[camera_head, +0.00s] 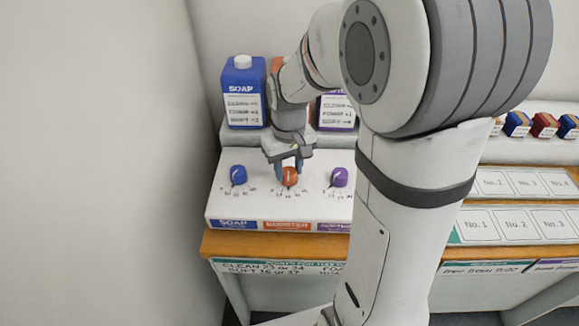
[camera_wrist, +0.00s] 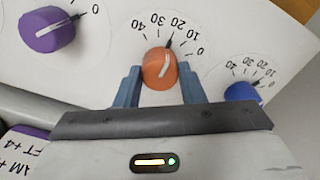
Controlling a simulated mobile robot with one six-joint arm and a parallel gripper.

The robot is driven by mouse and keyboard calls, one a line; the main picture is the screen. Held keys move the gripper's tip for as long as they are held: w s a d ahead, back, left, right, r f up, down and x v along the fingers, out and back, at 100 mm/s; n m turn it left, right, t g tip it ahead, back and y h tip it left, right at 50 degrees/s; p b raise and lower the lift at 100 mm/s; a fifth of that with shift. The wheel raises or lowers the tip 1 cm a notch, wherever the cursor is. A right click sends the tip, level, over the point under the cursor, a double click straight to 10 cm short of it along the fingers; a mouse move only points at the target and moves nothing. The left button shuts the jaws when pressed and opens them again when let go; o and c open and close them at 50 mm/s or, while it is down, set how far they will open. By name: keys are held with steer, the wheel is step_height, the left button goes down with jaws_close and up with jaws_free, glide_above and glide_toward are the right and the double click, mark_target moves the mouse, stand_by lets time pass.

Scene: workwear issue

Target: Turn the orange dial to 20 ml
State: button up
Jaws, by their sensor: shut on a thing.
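The orange dial (camera_head: 290,178) is the middle one of three dials on the white dispenser panel (camera_head: 340,208). In the wrist view the orange dial (camera_wrist: 157,66) sits between the two blue fingers of my gripper (camera_wrist: 160,80). My gripper (camera_head: 288,166) comes down from above and is shut on the dial. The white line on the dial points up and slightly right in the wrist view, roughly toward the 20 of its printed scale. The scale reads 0, 10, 20, 30, 40.
A blue dial (camera_head: 238,175) is left of the orange one and a purple dial (camera_head: 339,177) right of it. A blue soap bottle (camera_head: 243,95) stands behind; a bottle with purple trim is partly hidden by my arm. Numbered cards (camera_head: 515,222) lie to the right.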

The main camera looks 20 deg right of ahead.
mark_target(289, 171)
steer(key=o, duration=1)
step_height(289, 171, up, 8)
steer(key=shift+f, duration=0.1)
stand_by(0.4)
steer(key=s+t, duration=0.1)
steer(key=s, duration=0.3)
steer(key=s+m, duration=0.1)
steer(key=s, duration=0.4)
steer(key=s+t, duration=0.1)
steer(key=s, duration=0.4)
steer(key=shift+d+f+m+t, duration=0.15)
steer(key=shift+f+m+t, duration=0.15)
steer(key=shift+f+m, duration=0.1)
